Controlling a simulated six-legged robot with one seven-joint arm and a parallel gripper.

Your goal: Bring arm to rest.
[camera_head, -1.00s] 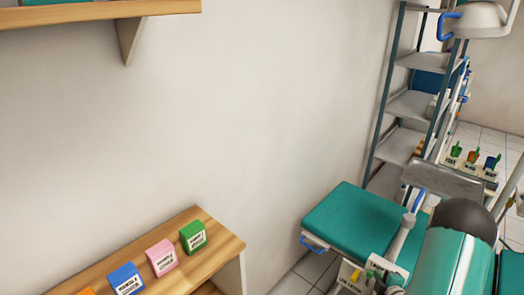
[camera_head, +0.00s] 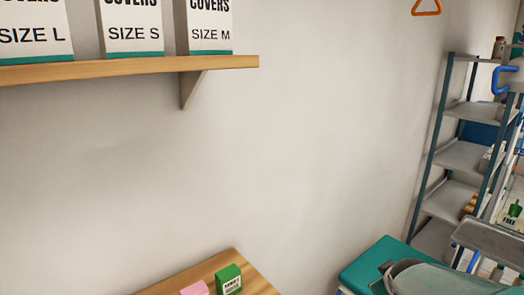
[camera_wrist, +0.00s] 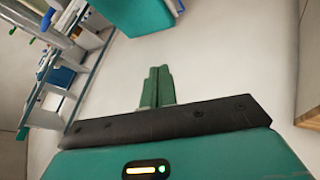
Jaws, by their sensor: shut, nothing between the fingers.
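My gripper (camera_wrist: 159,70) shows in the wrist view, its two green fingers side by side and touching, with nothing between them. It points toward a plain pale surface. Part of my arm shows in the head view (camera_head: 440,281) at the lower right corner, in front of a teal-topped surface (camera_head: 376,262). My gripper itself is not visible in the head view.
A wooden wall shelf (camera_head: 130,68) at upper left holds white cover boxes. A wooden top (camera_head: 215,268) below carries a green box (camera_head: 229,279) and a pink box (camera_head: 195,288). A metal rack (camera_head: 466,157) stands at right. The wall between is bare.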

